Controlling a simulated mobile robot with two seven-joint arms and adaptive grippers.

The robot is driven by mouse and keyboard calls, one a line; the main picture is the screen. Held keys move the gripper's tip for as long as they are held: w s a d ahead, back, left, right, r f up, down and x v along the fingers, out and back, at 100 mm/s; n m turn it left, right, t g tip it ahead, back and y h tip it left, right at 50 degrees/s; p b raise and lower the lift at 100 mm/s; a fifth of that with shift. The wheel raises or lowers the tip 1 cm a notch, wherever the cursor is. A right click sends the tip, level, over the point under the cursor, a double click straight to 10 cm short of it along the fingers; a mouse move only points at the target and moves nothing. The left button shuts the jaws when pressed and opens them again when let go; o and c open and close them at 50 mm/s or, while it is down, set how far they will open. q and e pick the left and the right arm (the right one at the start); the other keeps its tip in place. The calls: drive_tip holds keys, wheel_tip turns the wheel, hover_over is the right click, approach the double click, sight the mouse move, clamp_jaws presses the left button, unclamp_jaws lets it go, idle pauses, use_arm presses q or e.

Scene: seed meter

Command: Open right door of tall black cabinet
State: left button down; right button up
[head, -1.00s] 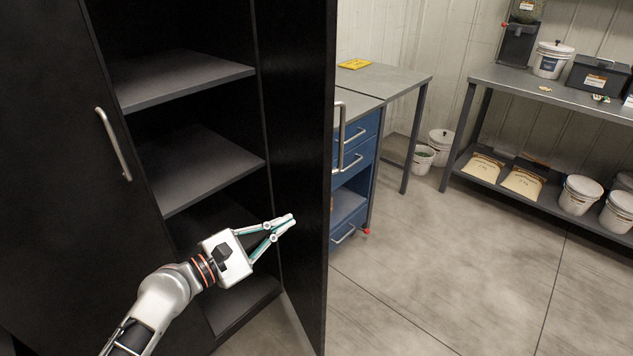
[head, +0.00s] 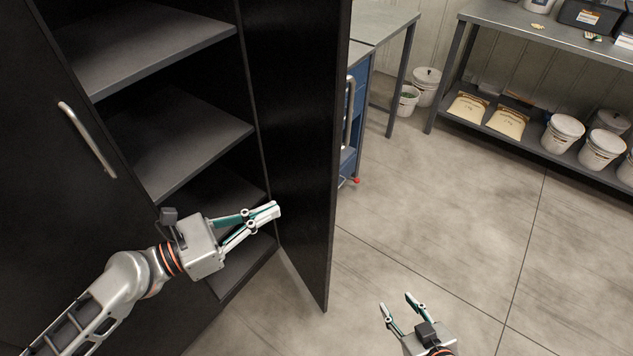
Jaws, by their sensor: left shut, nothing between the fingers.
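The tall black cabinet has its right door (head: 300,130) standing wide open, swung out toward me. The metal handle (head: 348,112) of this door shows past its outer edge. The left door (head: 50,200) is closed, with its own bar handle (head: 88,140). My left gripper (head: 277,210) is shut and empty, in front of the shelves and near the inner face of the right door; I cannot tell if it touches the door. My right gripper (head: 399,305) is open and empty over the floor, to the right of the door's lower edge.
Grey shelves (head: 185,140) inside the cabinet are empty. A blue drawer unit (head: 358,85) with a grey table stands behind the door. A metal workbench (head: 540,140) with white buckets and bags is at the right. The floor between is clear.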

sight(329, 183)
use_arm(q)
drive_tip(key=p+x, duration=0.2)
drive_tip(key=x, duration=0.8)
drive_tip(key=shift+w+d+p, duration=0.15)
drive_tip(key=shift+w+p, duration=0.05)
drive_tip(key=shift+p, duration=0.15)
drive_tip(key=shift+w+d, duration=0.25)
drive_tip(key=shift+d, duration=0.15)
use_arm(e)
drive_tip(key=r, duration=0.3)
drive_tip(key=shift+w+r, duration=0.2)
drive_tip(key=shift+r, duration=0.1)
use_arm(q)
drive_tip(key=shift+w+d, duration=0.15)
drive_tip(key=shift+d, duration=0.05)
